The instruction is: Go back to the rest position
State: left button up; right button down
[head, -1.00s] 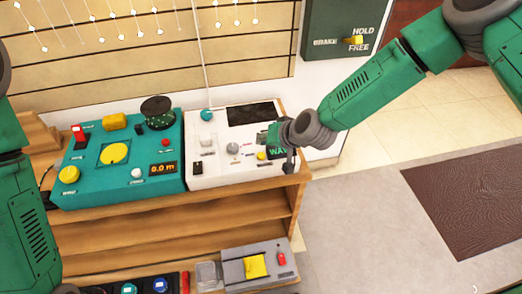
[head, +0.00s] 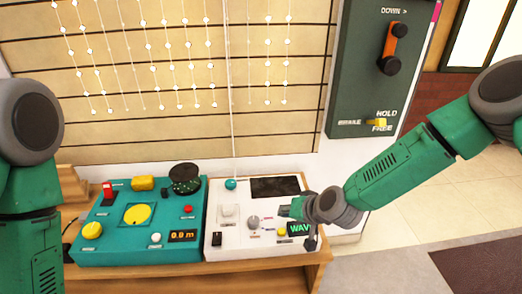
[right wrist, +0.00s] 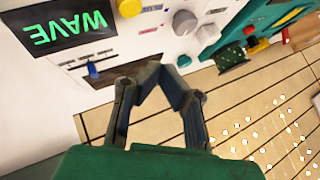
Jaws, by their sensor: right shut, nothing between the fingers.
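My right gripper (head: 293,208) is over the right part of the white console (head: 228,246), just beyond the green-lettered WAVE display (head: 299,229). In the right wrist view its two dark fingers (right wrist: 153,74) are closed together with nothing between them. They are close to the console's face, near a blue slider (right wrist: 93,69) and a yellow knob (right wrist: 129,7); I cannot tell whether they touch it. My left arm comes down at the left edge of the head view, and its gripper is outside the picture.
A teal console (head: 107,246) with a yellow dial and a dark reel stands left of the white one on a wooden shelf (head: 235,278). Behind is a slatted wall (head: 120,130) with hanging light strings. A green panel (head: 357,80) with an orange-handled lever is at right. Floor lies open at far right.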

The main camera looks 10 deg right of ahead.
jog(key=s+d+f+n+g+h, duration=0.15)
jog(key=s+f, duration=0.25)
jog(key=s, duration=0.5)
jog(key=s+d+f+g+h, duration=0.15)
jog(key=s+f, duration=0.35)
jog(key=s, duration=0.5)
jog(key=s+d+r+n+g+h, duration=0.1)
jog(key=s+d+g+h, duration=0.1)
jog(key=s+d, duration=1.1)
jog(key=s+g, duration=0.1)
jog(key=s, duration=0.3)
jog(key=shift+s+g, duration=0.15)
jog(key=shift+g, duration=0.25)
jog(key=w+a+m+t+y+b, duration=0.1)
jog(key=w+a, duration=0.2)
jog(key=w, duration=0.4)
jog(key=w+a+r+t+y+b, duration=0.1)
jog(key=w+a+t, duration=0.15)
jog(key=w, duration=0.45)
jog(key=w+a+m+t+y+b, duration=0.1)
jog(key=w+a, duration=0.2)
jog(key=w, duration=0.3)
jog(key=w+a+r+t+y+b, duration=0.1)
jog(key=w+a+r, duration=0.3)
jog(key=w, duration=0.4)
jog(key=w+a+r+t+y+b, duration=0.1)
jog(key=w+a+r, duration=0.2)
jog(key=w+r, duration=0.4)
jog(key=shift+w+a, duration=0.4)
jog(key=shift+w, duration=0.35)
